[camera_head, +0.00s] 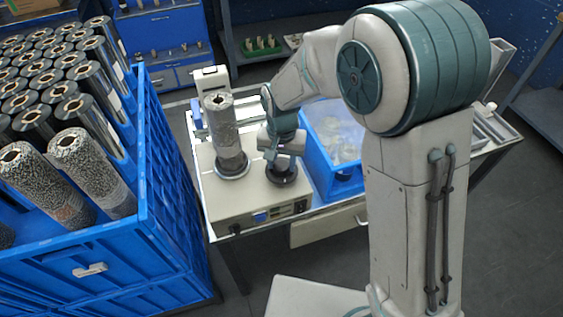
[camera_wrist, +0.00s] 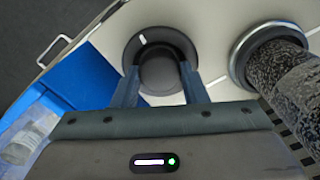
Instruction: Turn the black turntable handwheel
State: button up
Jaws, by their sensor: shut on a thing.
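The black turntable handwheel (camera_head: 288,185) sits on the top of the beige wrapper unit, right of the standing roll. In the wrist view the handwheel (camera_wrist: 170,45) is a black disc with a white mark near its upper left and a raised round knob in its middle. My gripper (camera_head: 282,165) points down over it. In the wrist view my gripper's fingers (camera_wrist: 162,88) stand on either side of the knob and are shut on it. A grey speckled roll (camera_head: 225,130) stands upright on the round turntable (camera_head: 233,171), which also shows in the wrist view (camera_wrist: 238,62).
A blue bin (camera_head: 322,180) with clear contents stands close right of the wrapper unit (camera_head: 250,207). A large blue crate (camera_head: 150,240) full of upright rolls stands at the left. A drawer (camera_head: 325,226) is below the tabletop. Dark floor is open at the front.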

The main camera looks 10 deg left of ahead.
aim_at(281, 164)
jog(key=n, duration=0.5)
jog(key=shift+w+r+n+b, duration=0.1)
jog(key=shift+n+b, duration=0.25)
jog(key=shift+n, duration=0.05)
jog(key=n, duration=0.5)
jog(key=shift+a, duration=0.1)
jog(key=shift+n, duration=0.3)
jog(key=o, duration=1)
notch_tip(281, 164, up, 14)
jog(key=shift+f, duration=0.1)
